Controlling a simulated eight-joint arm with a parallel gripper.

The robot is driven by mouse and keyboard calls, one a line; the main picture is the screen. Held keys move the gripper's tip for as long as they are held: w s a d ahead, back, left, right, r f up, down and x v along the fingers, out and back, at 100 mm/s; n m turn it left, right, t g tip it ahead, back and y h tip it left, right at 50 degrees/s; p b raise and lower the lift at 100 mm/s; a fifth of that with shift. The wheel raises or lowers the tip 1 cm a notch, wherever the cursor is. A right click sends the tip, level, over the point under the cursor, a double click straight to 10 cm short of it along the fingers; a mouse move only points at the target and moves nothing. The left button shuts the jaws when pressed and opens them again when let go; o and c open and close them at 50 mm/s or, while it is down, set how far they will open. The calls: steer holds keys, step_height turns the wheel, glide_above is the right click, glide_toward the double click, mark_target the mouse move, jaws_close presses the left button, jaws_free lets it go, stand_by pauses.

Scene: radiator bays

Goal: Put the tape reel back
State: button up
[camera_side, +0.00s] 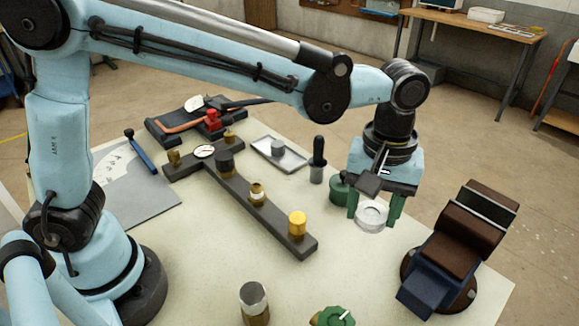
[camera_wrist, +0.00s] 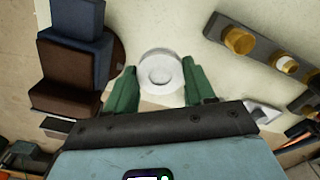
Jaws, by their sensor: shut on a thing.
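The tape reel (camera_side: 371,217) is a whitish, short round reel with a raised hub. My gripper (camera_side: 376,214) points down at the right part of the table, its two green fingers on either side of the reel and shut on it. In the wrist view the reel (camera_wrist: 160,70) shows between the fingertips of my gripper (camera_wrist: 160,76), upright with its hub facing the camera. I cannot tell whether the reel touches the table or is slightly above it.
A dark green round item (camera_side: 340,190) stands close left of my gripper. A brown and blue vise-like block (camera_side: 453,245) stands to the right. A dark T-shaped manifold (camera_side: 262,212) with brass fittings lies left. A metal tray (camera_side: 279,154) and black-handled tool (camera_side: 318,160) are behind.

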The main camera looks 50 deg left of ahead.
steer(key=shift+d+f+m, duration=0.2)
steer(key=shift+d, duration=0.4)
steer(key=shift+d+f+m, duration=0.2)
steer(key=shift+d, duration=0.4)
steer(key=shift+w+f, duration=0.25)
steer(key=shift+w, duration=0.05)
steer(key=w+a+f, duration=0.2)
steer(key=w, duration=0.1)
steer(key=w+a+f, duration=0.4)
steer(key=w, duration=0.1)
steer(key=shift+w+a+f, duration=0.25)
steer(key=shift+w+a, duration=0.05)
steer(key=shift+f, duration=2.05)
steer(key=shift+f, duration=0.1)
steer(key=o, duration=0.8)
